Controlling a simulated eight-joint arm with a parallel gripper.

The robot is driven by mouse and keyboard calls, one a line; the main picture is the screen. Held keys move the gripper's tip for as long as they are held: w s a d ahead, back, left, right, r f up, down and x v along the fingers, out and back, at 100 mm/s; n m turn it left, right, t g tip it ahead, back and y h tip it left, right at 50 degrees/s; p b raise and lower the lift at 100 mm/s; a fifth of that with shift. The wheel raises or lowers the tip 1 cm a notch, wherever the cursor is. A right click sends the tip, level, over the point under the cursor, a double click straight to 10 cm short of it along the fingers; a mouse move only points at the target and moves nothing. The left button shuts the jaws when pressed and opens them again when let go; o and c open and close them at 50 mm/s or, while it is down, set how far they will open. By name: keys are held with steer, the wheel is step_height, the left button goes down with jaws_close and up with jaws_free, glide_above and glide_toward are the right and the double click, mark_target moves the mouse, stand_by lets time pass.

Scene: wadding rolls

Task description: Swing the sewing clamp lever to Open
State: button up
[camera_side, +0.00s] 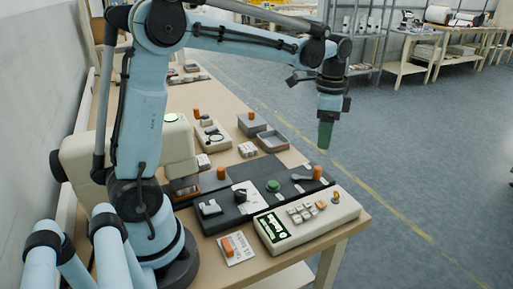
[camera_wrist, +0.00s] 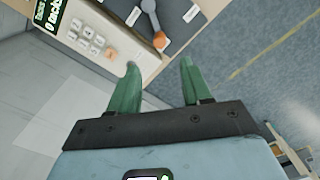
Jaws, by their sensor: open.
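A grey lever with an orange knob (camera_side: 317,173) stands at the right end of a dark base plate (camera_side: 240,217) on the table. In the wrist view the same orange knob (camera_wrist: 160,41) and its grey arm show at the top, with white labels on the dark plate around it. The label words are too small to read. My gripper (camera_side: 325,136) hangs above and beyond the table's right edge, apart from the lever. In the wrist view its green fingers (camera_wrist: 160,66) are spread with nothing between them, and the knob appears just beyond their tips.
A cream control box (camera_side: 308,218) with a green screen and several pale buttons stands at the table's front edge, close to the lever. A card with an orange switch (camera_side: 228,247) lies left of it. Open floor is on the right.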

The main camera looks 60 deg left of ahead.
mark_target(319, 167)
step_height(319, 167, down, 10)
steer(key=shift+f, duration=0.1)
stand_by(0.4)
jaws_close()
